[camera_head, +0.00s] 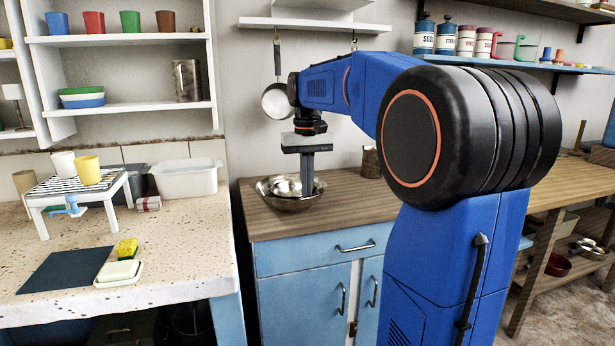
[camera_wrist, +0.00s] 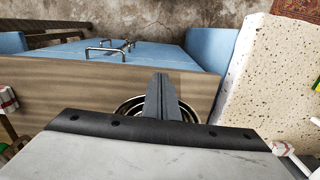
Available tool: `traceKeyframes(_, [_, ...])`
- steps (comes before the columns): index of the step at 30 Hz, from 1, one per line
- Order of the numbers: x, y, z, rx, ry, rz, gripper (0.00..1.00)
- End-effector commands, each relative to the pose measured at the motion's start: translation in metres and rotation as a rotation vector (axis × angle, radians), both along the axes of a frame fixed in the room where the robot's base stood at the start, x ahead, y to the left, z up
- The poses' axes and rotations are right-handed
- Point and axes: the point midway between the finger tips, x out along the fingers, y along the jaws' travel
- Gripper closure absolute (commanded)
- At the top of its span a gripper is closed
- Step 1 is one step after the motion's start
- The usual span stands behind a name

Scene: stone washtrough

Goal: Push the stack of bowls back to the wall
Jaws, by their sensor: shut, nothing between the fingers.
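A stack of metal bowls (camera_head: 275,200) stands on the brown wooden top of the blue cabinet (camera_head: 345,208), left of its middle. The bowls show partly in the wrist view (camera_wrist: 128,109), where my fingers and gripper body hide the rest. My gripper (camera_head: 308,193) points straight down with its fingers together and empty. In the head view its fingers overlap the right part of the stack. I cannot tell whether the fingertips are inside the bowls or just in front, or whether they touch. The wall (camera_head: 338,150) rises behind the wooden top.
A dark cup (camera_head: 371,162) stands at the back right of the top, by the wall. A pan (camera_head: 277,102) hangs on the wall above the bowls. The speckled stone counter (camera_head: 190,235) adjoins on the left. Bare wood lies right of and in front of the bowls.

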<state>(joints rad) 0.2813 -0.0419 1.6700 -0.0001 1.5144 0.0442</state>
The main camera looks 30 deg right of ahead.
Motion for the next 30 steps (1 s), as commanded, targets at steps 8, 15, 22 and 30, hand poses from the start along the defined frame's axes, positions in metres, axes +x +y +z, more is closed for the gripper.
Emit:
traceKeyframes(8, [0.000, 0.000, -0.041, 0.000, 0.001, 0.000, 1.00])
traceKeyframes(15, [0.015, -0.005, -0.052, 0.000, -0.001, 0.000, 1.00])
traceKeyframes(22, [0.033, -0.011, -0.051, 0.000, -0.001, 0.000, 1.00])
traceKeyframes(30, [0.038, -0.013, -0.051, 0.000, -0.001, 0.000, 1.00])
